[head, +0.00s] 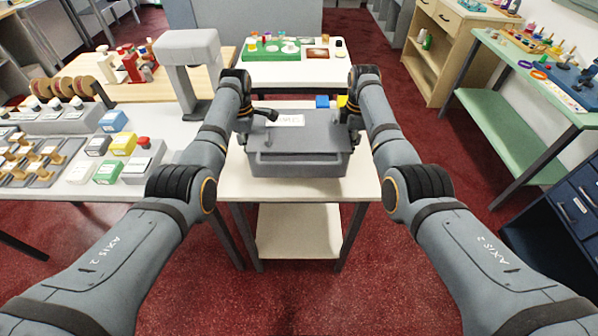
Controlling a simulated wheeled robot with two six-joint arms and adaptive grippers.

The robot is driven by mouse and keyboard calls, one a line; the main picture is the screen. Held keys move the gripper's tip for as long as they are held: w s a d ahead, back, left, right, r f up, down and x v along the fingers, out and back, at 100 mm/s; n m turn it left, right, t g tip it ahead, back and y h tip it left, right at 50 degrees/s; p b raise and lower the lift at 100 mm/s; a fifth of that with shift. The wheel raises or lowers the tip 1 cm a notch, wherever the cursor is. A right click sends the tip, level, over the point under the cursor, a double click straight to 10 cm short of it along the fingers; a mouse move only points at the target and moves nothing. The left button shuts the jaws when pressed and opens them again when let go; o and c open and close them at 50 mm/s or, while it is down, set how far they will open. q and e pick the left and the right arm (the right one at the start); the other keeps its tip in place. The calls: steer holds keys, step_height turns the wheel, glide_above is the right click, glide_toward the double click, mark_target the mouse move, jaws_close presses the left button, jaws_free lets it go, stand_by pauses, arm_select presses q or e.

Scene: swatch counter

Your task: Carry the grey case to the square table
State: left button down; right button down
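The grey case (299,160) has a label on its top and a handle on its near side. It is over the white-topped table (232,183) in front of me, level with its long side towards me. I cannot tell whether it rests on the top or hangs just above it. My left gripper (262,118) is at the case's left end and my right gripper (352,122) is at its right end. Both seem to touch the case, but their fingers are mostly hidden, so their closure is unclear.
Small blue (322,101) and yellow blocks stand behind the case. Another white table with a green mat (262,52) is further back. A crowded counter (75,189) is on the left; a green-shelved bench (520,135) and dark drawers (577,205) are on the right. Red floor lies between.

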arm_select(q)
steer(key=shift+s+r, duration=0.1)
steer(key=shift+r, duration=0.15)
arm_select(e)
steer(key=shift+r, duration=0.25)
arm_select(q)
steer(key=shift+f, duration=0.1)
arm_select(e)
steer(key=shift+f, duration=0.1)
